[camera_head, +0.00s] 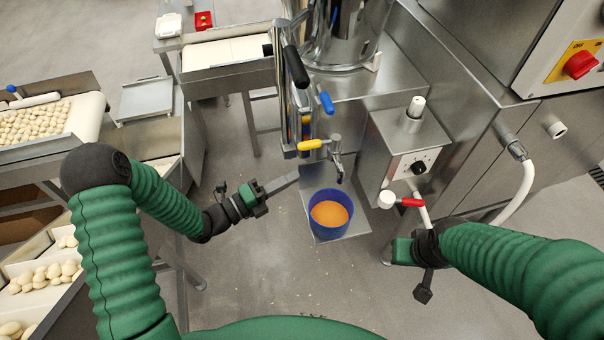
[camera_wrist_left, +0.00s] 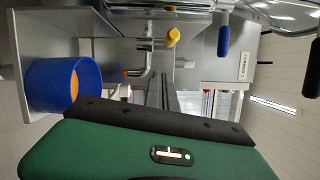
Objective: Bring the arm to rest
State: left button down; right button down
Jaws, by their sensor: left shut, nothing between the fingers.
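My left arm reaches in from the left. Its gripper (camera_head: 296,179) is shut and empty, its fingers pointing right toward the blue tub (camera_head: 331,228) without visibly holding it. The tub holds orange filling (camera_head: 329,214) and stands on a metal shelf (camera_head: 306,190) below a spout (camera_head: 337,160). In the left wrist view the shut fingers (camera_wrist_left: 161,92) point away from the camera, with the blue tub (camera_wrist_left: 90,82) to their left. My right arm comes in from the right; its gripper (camera_head: 424,290) hangs low, and its fingers are too unclear to tell.
The filling machine (camera_head: 340,85) with yellow (camera_head: 310,145) and blue (camera_head: 327,102) handles stands ahead. A red-handled valve (camera_head: 411,202) and white hose (camera_head: 517,195) are near my right arm. The floor between my arms is open.

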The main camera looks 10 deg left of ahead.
pick_arm(q)
jog(key=s+a+f+n+g+y+p, duration=0.1)
jog(key=s+a+n+g+y+p, duration=0.25)
jog(key=a+n+y, duration=1.15)
jog(key=s+d+r+n+g, duration=0.1)
jog(key=s+d+n+g, duration=0.1)
jog(key=s+n, duration=0.5)
jog(key=s+d+r+n+g, duration=0.1)
jog(key=s+d+n+g, duration=0.1)
jog(key=s+n, duration=0.4)
jog(key=shift+s+r+n+g+h, duration=0.35)
jog(key=shift+n+g, duration=0.4)
jog(key=shift+n, duration=0.45)
jog(key=shift+d, duration=0.2)
